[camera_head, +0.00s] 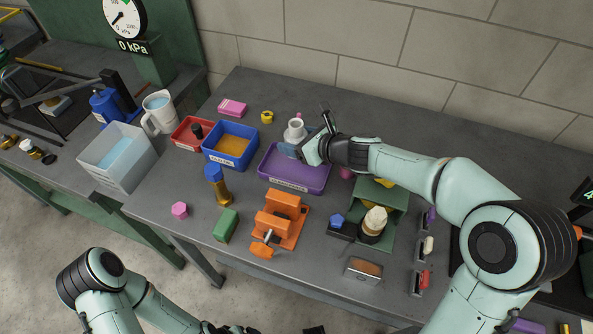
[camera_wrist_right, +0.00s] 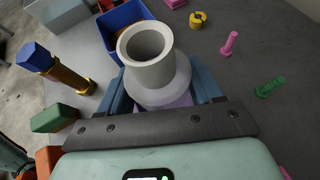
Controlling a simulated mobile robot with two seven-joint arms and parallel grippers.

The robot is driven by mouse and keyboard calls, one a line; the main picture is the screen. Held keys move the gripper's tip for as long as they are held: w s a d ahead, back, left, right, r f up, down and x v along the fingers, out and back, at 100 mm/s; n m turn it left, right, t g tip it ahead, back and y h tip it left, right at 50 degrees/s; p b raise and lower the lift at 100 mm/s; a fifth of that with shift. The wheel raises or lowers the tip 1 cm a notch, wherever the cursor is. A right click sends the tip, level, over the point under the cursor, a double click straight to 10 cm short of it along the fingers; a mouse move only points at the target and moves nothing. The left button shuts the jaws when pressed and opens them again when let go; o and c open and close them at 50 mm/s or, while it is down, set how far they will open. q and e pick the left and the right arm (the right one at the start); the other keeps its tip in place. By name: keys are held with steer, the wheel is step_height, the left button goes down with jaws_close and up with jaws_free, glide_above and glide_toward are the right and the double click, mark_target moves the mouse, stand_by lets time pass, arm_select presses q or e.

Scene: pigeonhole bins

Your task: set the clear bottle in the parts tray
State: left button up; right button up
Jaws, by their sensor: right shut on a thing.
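My right gripper (camera_head: 308,150) is shut on a pale, grey-white bottle with a wide open neck (camera_head: 296,130), which looks upright. In the right wrist view the bottle (camera_wrist_right: 155,65) sits between the two blue fingers of the gripper (camera_wrist_right: 165,95). The purple tray (camera_head: 283,183) has a label on its front that I cannot read. The bottle appears over the tray's far part; its base is hidden, so I cannot tell whether it touches the floor. My left arm is at the bottom left, with only dark parts of its gripper (camera_head: 230,329) at the edge.
A blue bin (camera_head: 215,157) and a red bin (camera_head: 180,138) stand left of the tray. A green bin (camera_head: 397,196) is at the right.

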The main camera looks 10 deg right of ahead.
steer(key=f, duration=0.1)
steer(key=f+b, duration=0.1)
steer(key=f, duration=0.2)
steer(key=shift+w+f+b, duration=0.15)
steer(key=shift+w+b, duration=0.1)
steer(key=shift+b, duration=0.05)
arm_select(q)
steer(key=shift+s+f+b, duration=0.25)
steer(key=shift+f+b, duration=0.2)
steer(key=shift+f, duration=0.45)
steer(key=shift+s+f+b, duration=0.25)
steer(key=shift+f+b, duration=0.15)
steer(key=shift+f, duration=0.5)
steer(key=shift+s+f+b, duration=0.25)
steer(key=shift+f+b, duration=0.2)
steer(key=shift+f, duration=0.45)
arm_select(e)
steer(key=shift+f, duration=2.4)
steer(key=shift+f, duration=0.15)
steer(key=o, duration=0.9)
arm_select(q)
steer(key=shift+f, duration=0.1)
arm_select(e)
steer(key=shift+o, duration=0.2)
